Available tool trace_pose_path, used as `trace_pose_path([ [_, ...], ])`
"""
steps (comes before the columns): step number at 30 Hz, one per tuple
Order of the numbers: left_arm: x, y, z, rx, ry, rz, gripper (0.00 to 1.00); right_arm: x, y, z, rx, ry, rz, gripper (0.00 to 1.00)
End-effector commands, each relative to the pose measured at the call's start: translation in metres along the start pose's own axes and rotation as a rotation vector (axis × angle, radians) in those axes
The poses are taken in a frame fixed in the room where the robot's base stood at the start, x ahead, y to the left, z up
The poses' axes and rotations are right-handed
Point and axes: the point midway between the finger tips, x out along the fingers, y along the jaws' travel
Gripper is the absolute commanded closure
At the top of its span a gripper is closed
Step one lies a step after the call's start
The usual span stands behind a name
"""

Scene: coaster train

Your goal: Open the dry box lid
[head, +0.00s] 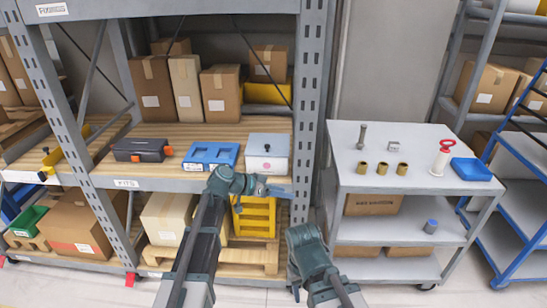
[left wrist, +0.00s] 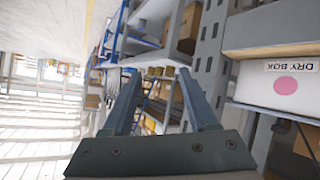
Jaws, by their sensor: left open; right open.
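The dry box (head: 268,158) is a pale grey box with a pink dot and a small dark spot on it, at the right end of the wooden shelf. Its lid looks closed.
A blue case (head: 210,155) and a black case with orange latches (head: 142,150) stand left of the box. The rack's grey upright (head: 309,100) is close on its right. A grey cart (head: 425,178) with small parts stands further right. Cardboard boxes fill the shelf's back.

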Motion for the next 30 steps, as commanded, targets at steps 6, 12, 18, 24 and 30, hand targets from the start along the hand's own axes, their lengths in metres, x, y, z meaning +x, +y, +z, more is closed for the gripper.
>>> trace_pose_path([
  [6,-0.034,-0.129,-0.041,0.149,0.395,-0.131,0.41,0.058,-0.005,-0.003,0.0,0.0,0.0,0.5],
  [12,-0.069,-0.177,-0.058,0.21,0.55,-0.229,0.41,0.071,-0.007,-0.004,0.0,0.0,0.0,0.5],
  [18,-0.076,-0.182,-0.062,0.22,0.573,-0.246,0.41,0.071,-0.007,-0.004,0.0,0.0,0.0,0.5],
  [24,-0.06,-0.185,-0.073,0.219,0.571,-0.243,0.41,0.071,-0.007,-0.004,0.0,0.0,0.0,0.5],
  [30,-0.026,-0.192,-0.096,0.219,0.57,-0.24,0.41,0.071,-0.007,-0.004,0.0,0.0,0.0,0.5],
])
